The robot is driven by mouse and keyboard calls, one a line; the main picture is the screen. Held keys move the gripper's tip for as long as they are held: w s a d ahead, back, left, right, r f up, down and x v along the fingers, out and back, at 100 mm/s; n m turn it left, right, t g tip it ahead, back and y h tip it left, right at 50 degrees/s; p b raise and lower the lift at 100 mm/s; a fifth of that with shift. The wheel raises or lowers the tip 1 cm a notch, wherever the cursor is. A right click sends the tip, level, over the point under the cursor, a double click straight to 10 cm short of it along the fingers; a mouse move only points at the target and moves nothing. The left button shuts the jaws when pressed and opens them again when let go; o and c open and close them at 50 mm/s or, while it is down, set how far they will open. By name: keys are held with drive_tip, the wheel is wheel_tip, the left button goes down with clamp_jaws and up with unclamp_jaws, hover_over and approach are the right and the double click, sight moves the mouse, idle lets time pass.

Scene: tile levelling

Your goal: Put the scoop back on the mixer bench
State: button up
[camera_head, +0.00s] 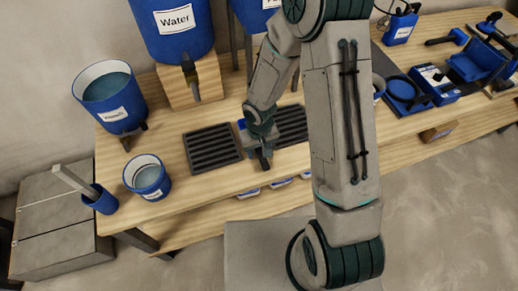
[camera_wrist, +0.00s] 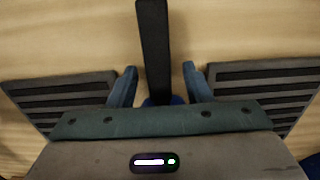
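The scoop shows as a dark handle (camera_wrist: 153,45) with a bit of blue (camera_wrist: 160,100) at its lower end, between my fingers in the wrist view. My gripper (camera_head: 263,150) is low over the wooden bench (camera_head: 205,182), between two dark slotted grates. In the wrist view its two fingers (camera_wrist: 159,78) stand apart, one on each side of the handle, with a visible gap on both sides. A blue patch (camera_head: 241,123) shows behind my gripper in the head view. Most of the scoop is hidden by my gripper, and I cannot tell whether it touches the bench.
Slotted grates lie left (camera_head: 212,148) and right (camera_head: 291,125) of my gripper. A blue bucket (camera_head: 147,177) and a larger blue tub (camera_head: 109,97) stand to the left. A water tank (camera_head: 174,32) is on a wooden block behind. Blue tools (camera_head: 405,92) crowd the right side.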

wheel_tip(320, 180, up, 14)
drive_tip(key=p, duration=0.2)
drive_tip(key=shift+p, duration=0.4)
drive_tip(key=shift+f, duration=0.1)
drive_tip(key=s+d+r+m+t+p, duration=0.1)
drive_tip(key=s+d+r, duration=0.3)
drive_tip(key=r, duration=0.3)
drive_tip(key=s+d+r+m+t+p, duration=0.1)
drive_tip(key=s+d+r+p, duration=0.1)
drive_tip(key=s+d+r, duration=0.2)
drive_tip(key=s+d+r+m+p, duration=0.1)
drive_tip(key=s+d+r, duration=0.2)
drive_tip(key=r, duration=0.8)
drive_tip(key=shift+s+d+t, duration=0.4)
drive_tip(key=shift+s, duration=0.1)
